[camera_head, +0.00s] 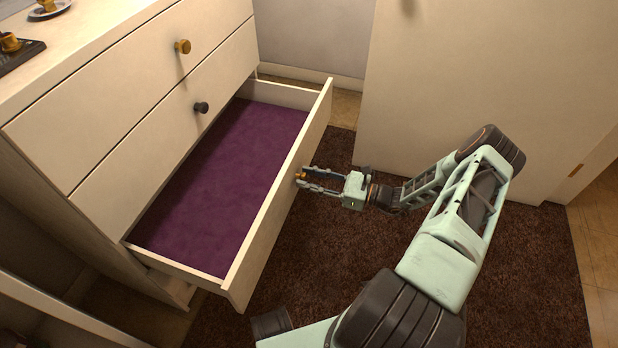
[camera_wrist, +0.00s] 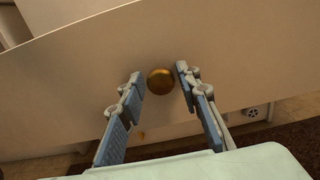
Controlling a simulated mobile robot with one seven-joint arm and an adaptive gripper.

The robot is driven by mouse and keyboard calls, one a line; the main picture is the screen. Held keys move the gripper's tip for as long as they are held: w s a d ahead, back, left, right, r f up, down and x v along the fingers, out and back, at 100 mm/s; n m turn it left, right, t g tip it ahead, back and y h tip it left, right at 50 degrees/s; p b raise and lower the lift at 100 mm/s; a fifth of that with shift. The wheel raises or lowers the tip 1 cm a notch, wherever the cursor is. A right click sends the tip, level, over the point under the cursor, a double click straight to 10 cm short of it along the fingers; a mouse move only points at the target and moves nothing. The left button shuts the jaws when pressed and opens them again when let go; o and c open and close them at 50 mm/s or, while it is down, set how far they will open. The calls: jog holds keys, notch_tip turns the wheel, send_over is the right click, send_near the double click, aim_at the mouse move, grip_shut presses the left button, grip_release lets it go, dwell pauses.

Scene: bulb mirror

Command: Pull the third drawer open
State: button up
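The third drawer (camera_head: 262,232) of the white dresser is pulled well out, its purple-lined inside (camera_head: 226,178) empty. Its brass knob (camera_wrist: 160,81) sits on the front panel, and in the head view only a bit of the knob (camera_head: 301,176) shows at my fingertips. My gripper (camera_head: 304,180) is at the outer face of the drawer front. In the wrist view my gripper (camera_wrist: 162,80) has its fingers apart on either side of the knob, with a small gap showing on each side.
Two upper drawers are shut, with a brass knob (camera_head: 183,46) and a dark knob (camera_head: 201,107). A pale door or panel (camera_head: 470,90) stands to the right. A dark brown rug (camera_head: 520,270) covers the floor before the dresser. A small cup on a saucer (camera_head: 48,9) stands on the dresser top.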

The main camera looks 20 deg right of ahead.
jog(key=shift+o, duration=0.7)
jog(key=shift+s+d, duration=0.1)
jog(key=shift+d, duration=0.15)
jog(key=v, duration=1.1)
jog(key=shift+s+d, duration=0.2)
